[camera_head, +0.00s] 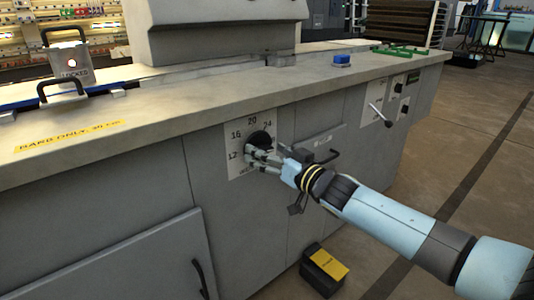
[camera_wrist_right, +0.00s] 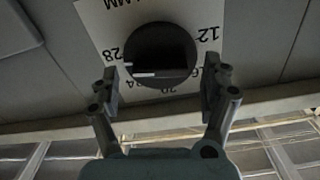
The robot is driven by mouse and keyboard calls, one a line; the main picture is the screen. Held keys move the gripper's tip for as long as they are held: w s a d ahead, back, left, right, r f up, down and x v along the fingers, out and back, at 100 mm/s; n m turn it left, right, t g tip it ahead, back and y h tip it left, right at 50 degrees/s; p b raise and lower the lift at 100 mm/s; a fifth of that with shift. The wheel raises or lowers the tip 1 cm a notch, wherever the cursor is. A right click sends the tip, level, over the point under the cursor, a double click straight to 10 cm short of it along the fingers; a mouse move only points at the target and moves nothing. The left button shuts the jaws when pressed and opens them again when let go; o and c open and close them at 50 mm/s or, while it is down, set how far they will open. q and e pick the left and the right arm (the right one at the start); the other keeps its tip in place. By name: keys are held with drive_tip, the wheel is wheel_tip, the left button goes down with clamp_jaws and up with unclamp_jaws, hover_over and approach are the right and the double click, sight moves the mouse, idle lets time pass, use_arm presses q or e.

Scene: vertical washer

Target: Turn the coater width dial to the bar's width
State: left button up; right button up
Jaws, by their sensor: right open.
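The width dial is a round black knob (camera_head: 262,139) on a white plate (camera_head: 235,136) on the front of the grey machine. The plate reads 12, 16, 20 and 24; in the right wrist view a 28 also shows. In that view the dial (camera_wrist_right: 160,48) lies ahead of the fingers and carries a light line. I cannot tell which number it marks. My right gripper (camera_head: 258,160) is open at the dial; in the wrist view its fingers (camera_wrist_right: 162,88) stand apart on both sides, and contact is unclear. My left gripper is out of view. I cannot identify the bar surely.
The countertop (camera_head: 190,95) overhangs the dial panel. A blue block (camera_head: 342,59) and green part (camera_head: 398,50) lie on top. A black-yellow box (camera_head: 324,272) is on the floor.

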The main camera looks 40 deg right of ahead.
drive_tip(key=shift+w, duration=0.35)
drive_tip(key=c, duration=1.2)
drive_tip(key=shift+n, duration=0.5)
drive_tip(key=n, duration=0.8)
drive_tip(key=shift+a+f+n, duration=0.1)
drive_tip(key=shift+n, duration=0.5)
